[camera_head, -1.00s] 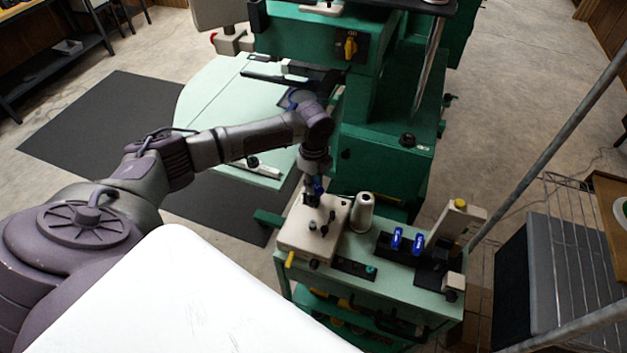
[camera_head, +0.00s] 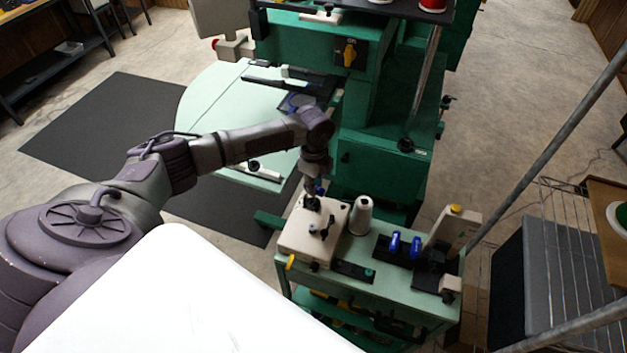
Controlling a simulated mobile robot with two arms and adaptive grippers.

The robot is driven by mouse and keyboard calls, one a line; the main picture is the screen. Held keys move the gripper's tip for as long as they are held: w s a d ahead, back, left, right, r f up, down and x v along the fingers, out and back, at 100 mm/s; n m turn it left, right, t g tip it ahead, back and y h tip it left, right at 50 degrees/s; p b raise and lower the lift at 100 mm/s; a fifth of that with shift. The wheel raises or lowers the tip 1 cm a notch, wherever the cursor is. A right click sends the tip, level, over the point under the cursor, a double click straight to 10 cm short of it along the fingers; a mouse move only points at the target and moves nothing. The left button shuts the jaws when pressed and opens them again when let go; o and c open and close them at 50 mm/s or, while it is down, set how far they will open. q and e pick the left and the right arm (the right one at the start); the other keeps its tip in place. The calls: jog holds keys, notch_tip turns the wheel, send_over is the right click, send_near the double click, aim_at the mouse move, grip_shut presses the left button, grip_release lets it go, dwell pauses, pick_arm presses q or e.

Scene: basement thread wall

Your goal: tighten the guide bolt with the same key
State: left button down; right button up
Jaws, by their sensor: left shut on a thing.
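My left gripper (camera_head: 312,203) points down over the beige block (camera_head: 300,245) on the green cart. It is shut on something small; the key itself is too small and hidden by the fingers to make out. Small dark and grey fittings (camera_head: 324,228) stand on top of the beige block, just in front of the gripper. I cannot tell which of them is the guide bolt, or whether the held thing touches it. My right gripper is not in view.
A white thread cone (camera_head: 361,216) stands right of the block. Two blue clips (camera_head: 416,246) sit on a black holder farther right on the green cart (camera_head: 395,292). The green machine (camera_head: 385,165) rises behind. A grey pole (camera_head: 540,165) slants across the right side.

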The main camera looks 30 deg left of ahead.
pick_arm(q)
jog(key=shift+r+p, duration=1.45)
jog(key=shift+r, duration=1.05)
